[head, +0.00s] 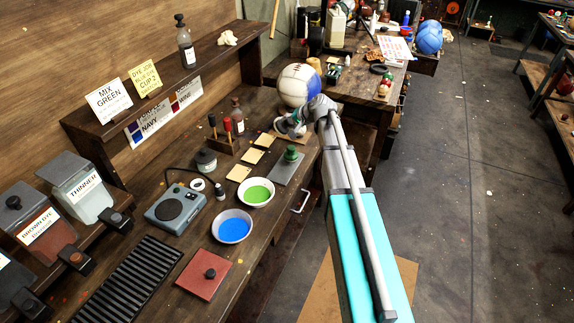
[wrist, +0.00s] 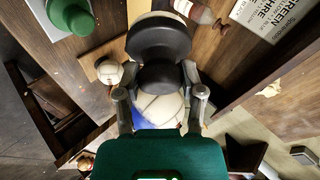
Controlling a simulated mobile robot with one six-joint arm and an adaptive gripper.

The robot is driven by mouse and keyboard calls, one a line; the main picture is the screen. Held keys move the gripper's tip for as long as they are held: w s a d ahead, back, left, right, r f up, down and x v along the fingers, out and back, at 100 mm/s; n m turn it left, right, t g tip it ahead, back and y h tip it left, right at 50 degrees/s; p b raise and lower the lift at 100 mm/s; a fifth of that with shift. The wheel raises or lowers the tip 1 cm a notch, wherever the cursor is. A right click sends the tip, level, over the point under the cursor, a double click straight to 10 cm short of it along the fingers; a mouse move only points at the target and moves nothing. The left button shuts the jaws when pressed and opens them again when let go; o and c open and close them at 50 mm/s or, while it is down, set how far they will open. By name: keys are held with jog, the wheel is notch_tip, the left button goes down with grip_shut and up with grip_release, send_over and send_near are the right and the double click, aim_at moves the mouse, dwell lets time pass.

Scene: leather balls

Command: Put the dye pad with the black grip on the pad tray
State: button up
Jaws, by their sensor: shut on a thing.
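My gripper (wrist: 160,92) is shut on the dye pad with the black grip (wrist: 158,38), whose dark rounded shape shows beyond the fingers in the wrist view. In the head view, my gripper (head: 291,125) is above the back right part of the bench, and the held pad is hard to make out there. A flat grey tray (head: 284,173), which looks like the pad tray, lies on the bench nearer the camera. A green-gripped pad (head: 291,154) sits on its far end. That green grip (wrist: 74,14) also shows at the wrist view's top left.
A white and blue ball (head: 297,84) is behind my gripper. Bowls of green (head: 256,192) and blue dye (head: 232,229) stand beside the tray. The tray's near half looks bare.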

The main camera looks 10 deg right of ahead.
jog(key=s+d+f+n+g+h+p, duration=0.1)
jog(key=s+n+h, duration=0.4)
jog(key=s, duration=1.3)
jog(key=f+n+g+p, duration=0.1)
jog(key=n+g, duration=0.1)
jog(key=n, duration=0.1)
jog(key=shift+s+d, duration=0.2)
jog(key=shift+w+f, duration=0.1)
jog(key=w+a+f+b, duration=0.1)
jog(key=w+f+b, duration=0.2)
jog(key=w, duration=0.1)
jog(key=w+a+f+b, duration=0.2)
jog(key=w+f, duration=0.1)
jog(key=w, duration=0.1)
jog(key=w+a+f+b, duration=0.2)
jog(key=w+f+b, duration=0.1)
jog(key=w, duration=0.1)
jog(key=shift+a+b, duration=0.2)
jog(key=shift+b, duration=0.15)
